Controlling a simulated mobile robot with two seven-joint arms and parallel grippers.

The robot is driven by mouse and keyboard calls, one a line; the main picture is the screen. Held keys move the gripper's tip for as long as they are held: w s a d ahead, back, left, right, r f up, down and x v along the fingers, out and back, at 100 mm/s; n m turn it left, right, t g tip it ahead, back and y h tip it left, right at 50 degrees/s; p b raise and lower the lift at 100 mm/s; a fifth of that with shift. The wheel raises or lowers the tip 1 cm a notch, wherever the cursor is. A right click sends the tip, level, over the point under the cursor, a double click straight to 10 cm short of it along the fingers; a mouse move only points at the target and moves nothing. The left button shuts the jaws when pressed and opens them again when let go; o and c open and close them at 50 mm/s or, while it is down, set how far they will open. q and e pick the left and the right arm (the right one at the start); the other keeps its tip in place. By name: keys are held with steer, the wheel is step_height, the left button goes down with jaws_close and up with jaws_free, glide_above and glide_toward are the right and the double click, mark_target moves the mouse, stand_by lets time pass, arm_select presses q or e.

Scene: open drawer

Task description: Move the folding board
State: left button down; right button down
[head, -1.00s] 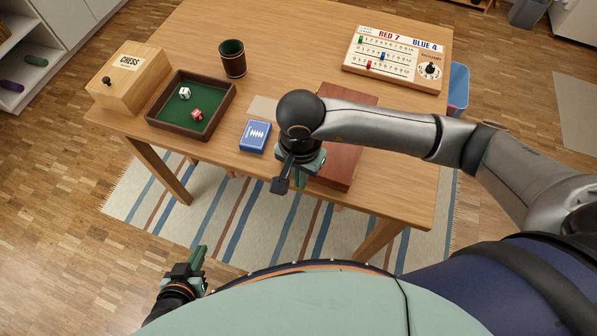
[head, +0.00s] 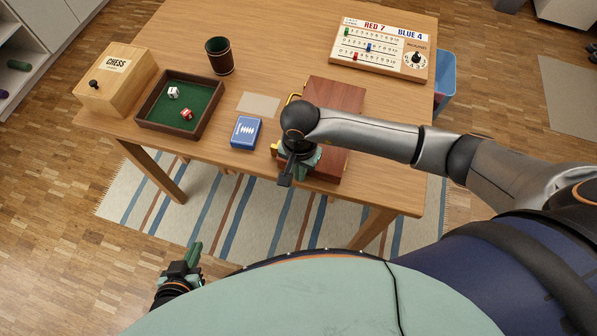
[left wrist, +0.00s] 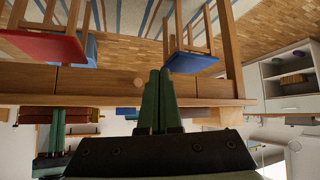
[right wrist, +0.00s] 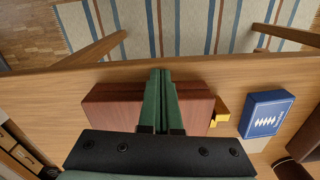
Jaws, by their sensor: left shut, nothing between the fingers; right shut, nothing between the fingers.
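The folding board (head: 338,96) is a closed, reddish-brown wooden case lying flat on the table, with brass fittings on its left side. My right arm hides its middle in the head view. My right gripper (head: 287,180) is shut and empty, over the near left part of the board. In the right wrist view the shut fingers (right wrist: 162,74) overlap the middle of the board (right wrist: 110,108); I cannot tell if they touch it. My left gripper (head: 194,252) is shut and empty, low in front of the table; its fingers (left wrist: 158,75) show in the left wrist view.
A blue card box (head: 245,132) lies left of the board, with a beige card (head: 258,105) behind it. A dice tray (head: 150,125), dark cup (head: 219,56) and chess box (head: 115,78) stand further left. A scoreboard (head: 380,47) lies at the back right.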

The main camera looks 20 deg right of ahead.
steer(key=shift+w+d+f+b, duration=0.15)
steer(key=shift+w+d+b, duration=0.15)
steer(key=shift+d+b, duration=0.1)
steer(key=w+d+b, duration=0.2)
steer(key=w, duration=0.1)
steer(key=w+d+b, duration=0.3)
steer(key=shift+d+f, duration=0.1)
steer(key=shift+d, duration=0.15)
steer(key=shift+w+d+b, duration=0.25)
steer(key=shift+b, duration=0.15)
steer(key=shift+w+d+r, duration=0.1)
steer(key=shift+r, duration=0.2)
